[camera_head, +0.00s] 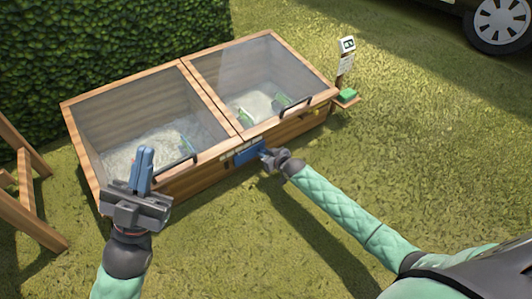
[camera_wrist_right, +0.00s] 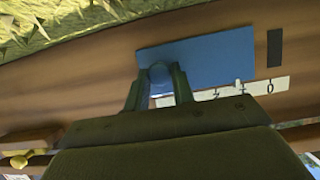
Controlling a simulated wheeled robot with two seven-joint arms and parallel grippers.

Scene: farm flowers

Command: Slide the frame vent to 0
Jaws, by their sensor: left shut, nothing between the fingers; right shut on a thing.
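The frame vent is a blue sliding plate (camera_head: 250,152) on the front wall of the wooden cold frame (camera_head: 180,183). In the right wrist view the blue plate (camera_wrist_right: 215,55) lies against the wood, with a round knob (camera_wrist_right: 159,72) on it. My right gripper (camera_head: 270,156) is shut on this knob; its fingers (camera_wrist_right: 160,88) show on both sides of it. A pale number scale (camera_wrist_right: 252,88) runs along the plate's edge, its 0 just past the plate's right end and partly hidden by my gripper at the left. My left gripper (camera_head: 143,172) is shut, empty, before the frame's left end.
A dark strip (camera_wrist_right: 275,48) stands on the wood a small gap right of the plate. Two glazed lids (camera_head: 150,105) cover the frame. A sign (camera_head: 346,57) and a green item on a small shelf (camera_head: 348,95) are at its right. Grass in front is open.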

